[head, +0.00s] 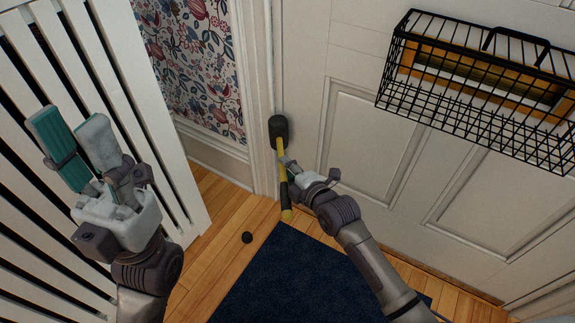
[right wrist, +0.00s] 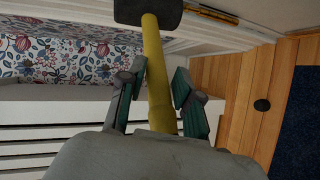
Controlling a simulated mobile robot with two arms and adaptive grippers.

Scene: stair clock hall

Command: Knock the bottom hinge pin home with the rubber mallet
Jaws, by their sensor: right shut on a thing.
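The rubber mallet has a black head (head: 278,130) and a yellow handle (right wrist: 153,60) with a dark grip near its end. My right gripper (head: 286,167) is shut on the handle, below the head. The head is up against or close to the door's hinge-side edge; I cannot tell whether it touches. In the right wrist view a small brass piece (right wrist: 206,13), apparently a hinge, shows at the door edge beside the mallet head. I cannot make out the pin. My left gripper (head: 70,120) is open and empty, over the white railing.
The panelled white door (head: 350,60) carries a black wire basket (head: 470,105) at upper right. White slatted railing (head: 135,85) stands at left. A dark blue mat (head: 280,280) and a small round black object (head: 247,237) are on the wooden floor.

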